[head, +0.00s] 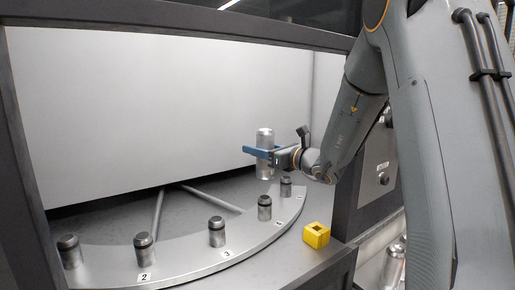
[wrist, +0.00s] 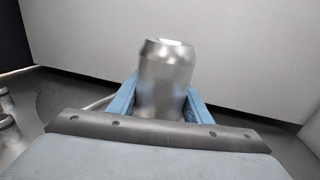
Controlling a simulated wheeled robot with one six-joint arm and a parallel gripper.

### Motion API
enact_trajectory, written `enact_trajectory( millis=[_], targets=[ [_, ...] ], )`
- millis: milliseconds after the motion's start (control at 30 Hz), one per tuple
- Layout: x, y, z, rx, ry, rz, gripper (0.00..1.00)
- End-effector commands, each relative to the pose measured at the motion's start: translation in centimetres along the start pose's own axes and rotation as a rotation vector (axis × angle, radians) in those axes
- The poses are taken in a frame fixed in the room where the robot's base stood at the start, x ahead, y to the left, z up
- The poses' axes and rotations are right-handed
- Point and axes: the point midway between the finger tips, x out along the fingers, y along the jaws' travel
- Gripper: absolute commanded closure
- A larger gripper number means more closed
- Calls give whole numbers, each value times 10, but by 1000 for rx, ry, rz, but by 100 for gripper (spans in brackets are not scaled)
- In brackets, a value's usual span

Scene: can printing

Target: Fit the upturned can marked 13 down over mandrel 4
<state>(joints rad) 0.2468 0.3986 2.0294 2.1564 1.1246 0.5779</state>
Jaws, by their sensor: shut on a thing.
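The silver can (head: 265,139) is held upright between the blue fingers of my gripper (head: 261,152). Its shoulder and narrow end point up, so it is upturned. The can (wrist: 167,70) also fills the middle of the wrist view, with the blue fingers shut on its two sides. I cannot read a 13 on it in either view. Mandrel 4 (head: 265,208), a short metal post with a dark top, stands bare on the curved plate. The can's lower end shows a little above mandrel 4 in the head view, apart from it; whether it is exactly over it I cannot tell.
Mandrel 3 (head: 217,232) and mandrel 2 (head: 144,254) stand bare to the left, with another post at far left. A bare post (head: 286,188) stands right of mandrel 4, near my wrist. A yellow block (head: 316,235) sits on the front ledge. A frame post (head: 365,165) rises at right.

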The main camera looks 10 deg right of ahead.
Motion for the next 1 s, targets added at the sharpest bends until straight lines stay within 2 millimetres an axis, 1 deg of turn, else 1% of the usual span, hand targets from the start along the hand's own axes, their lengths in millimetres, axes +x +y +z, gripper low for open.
enact_trajectory(
  millis=[400, 1000],
  targets=[
    [-1, -1, -1, -2, -1, -2, 76],
    [-1, -2, -52, -1, 0, -2, 76]
  ],
)
